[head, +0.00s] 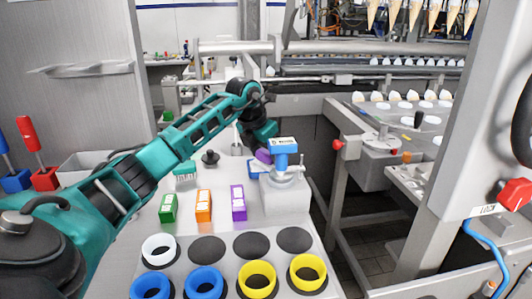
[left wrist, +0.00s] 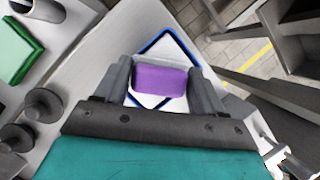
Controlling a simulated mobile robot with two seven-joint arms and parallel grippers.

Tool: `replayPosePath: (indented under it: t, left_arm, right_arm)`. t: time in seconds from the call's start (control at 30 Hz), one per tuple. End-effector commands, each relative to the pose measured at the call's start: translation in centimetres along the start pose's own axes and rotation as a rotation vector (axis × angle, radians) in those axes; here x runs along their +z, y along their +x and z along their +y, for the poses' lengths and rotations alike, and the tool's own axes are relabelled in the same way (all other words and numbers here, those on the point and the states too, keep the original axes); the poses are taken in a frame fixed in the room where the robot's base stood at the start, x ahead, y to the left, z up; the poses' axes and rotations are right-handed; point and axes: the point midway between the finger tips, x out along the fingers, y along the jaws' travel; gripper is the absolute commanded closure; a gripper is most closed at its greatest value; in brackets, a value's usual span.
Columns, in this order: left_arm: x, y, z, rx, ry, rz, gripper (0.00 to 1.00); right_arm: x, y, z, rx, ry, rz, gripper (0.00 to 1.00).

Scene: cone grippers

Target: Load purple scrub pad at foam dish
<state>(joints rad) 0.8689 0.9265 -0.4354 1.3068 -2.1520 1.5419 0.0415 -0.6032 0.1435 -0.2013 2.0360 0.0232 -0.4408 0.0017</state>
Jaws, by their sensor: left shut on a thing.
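My left gripper (head: 263,148) is shut on the purple scrub pad (head: 263,156). In the left wrist view the pad (left wrist: 159,80) sits crosswise between the two grey fingers of the gripper (left wrist: 160,76). Beyond the pad is a white square with a blue rim (left wrist: 152,46), which looks like the foam dish. The pad hides part of it. In the head view a bit of blue edge (head: 253,168) shows just left of and below the pad. I cannot tell whether the pad touches the dish. My right gripper is not in view.
A blue-topped dispenser (head: 284,146) on a grey block stands close on the right. Green (head: 168,208), orange (head: 203,206) and purple (head: 238,203) boxes stand nearer. Coloured rings, including a yellow one (head: 257,279), fill the front. A black knob (head: 210,158) is left of the gripper.

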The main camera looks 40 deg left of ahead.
Motion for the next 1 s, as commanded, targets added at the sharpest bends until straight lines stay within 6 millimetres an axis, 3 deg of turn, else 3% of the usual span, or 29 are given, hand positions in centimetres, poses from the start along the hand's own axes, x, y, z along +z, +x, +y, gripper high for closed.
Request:
replayPosePath:
  t: [0.2,0.67,1.0]
  left_arm:
    - [0.6,-1.6,0.0,0.0,0.001,0.004,0.55]
    - [2.1,-5.1,0.0,0.0,0.0,0.001,0.55]
    - [2.7,-6.5,0.0,0.0,0.0,0.002,0.55]
  right_arm:
    - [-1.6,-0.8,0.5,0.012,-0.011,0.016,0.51]
    - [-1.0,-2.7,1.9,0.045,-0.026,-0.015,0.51]
    - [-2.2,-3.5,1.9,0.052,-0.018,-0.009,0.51]
